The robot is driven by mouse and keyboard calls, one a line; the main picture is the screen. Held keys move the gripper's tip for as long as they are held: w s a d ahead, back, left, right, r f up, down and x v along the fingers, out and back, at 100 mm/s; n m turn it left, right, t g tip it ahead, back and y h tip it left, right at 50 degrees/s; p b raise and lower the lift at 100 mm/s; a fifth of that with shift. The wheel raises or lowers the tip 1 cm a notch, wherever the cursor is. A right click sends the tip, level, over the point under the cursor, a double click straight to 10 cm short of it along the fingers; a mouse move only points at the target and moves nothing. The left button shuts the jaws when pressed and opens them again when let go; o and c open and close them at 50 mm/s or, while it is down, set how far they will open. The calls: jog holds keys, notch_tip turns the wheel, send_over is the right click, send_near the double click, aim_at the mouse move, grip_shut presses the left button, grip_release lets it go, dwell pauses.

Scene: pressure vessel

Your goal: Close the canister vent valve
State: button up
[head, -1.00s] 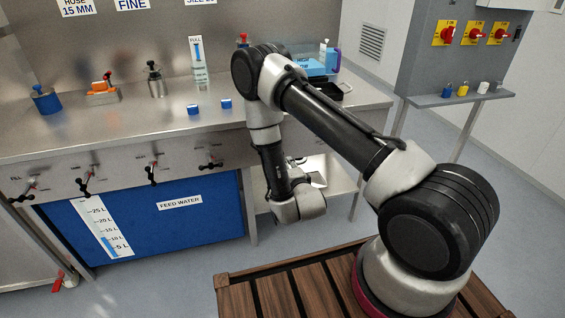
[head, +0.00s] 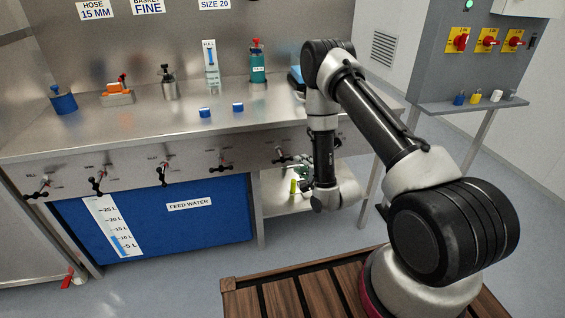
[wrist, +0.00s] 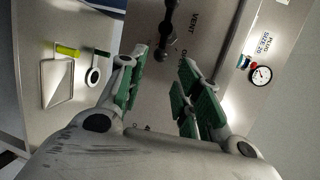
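In the wrist view a black valve handle (wrist: 168,28) stands out from the steel panel, beside the word VENT. Its bar runs nearly along the picture's vertical, and its top end is cut off by the frame. My gripper (wrist: 162,72), with green-padded fingers, is open and empty. Its fingertips point at the panel just below the handle in that picture, apart from it. In the head view a valve handle (head: 281,155) sits on the bench front just left of my gripper (head: 303,161), which is partly hidden by my wrist. A teal canister (head: 258,66) with a red top stands on the bench.
Several similar handles, including one left of centre (head: 163,170), line the bench front (head: 130,172). A lower shelf (head: 275,205) holds a yellow-green cylinder (head: 293,187). The wrist view shows a round gauge (wrist: 262,76) at right.

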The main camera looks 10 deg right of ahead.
aim_at(282, 159)
jog(key=w+a, duration=0.2)
jog(key=w+a+f+n+y, duration=0.1)
jog(key=w+a, duration=0.1)
jog(key=w+a+y, duration=0.1)
jog(key=w+a, duration=0.1)
jog(key=w, duration=0.1)
jog(key=shift+f+n+g, duration=0.3)
jog(key=shift+f+n, duration=0.05)
jog(key=shift+n, duration=0.05)
jog(key=shift+c, duration=0.2)
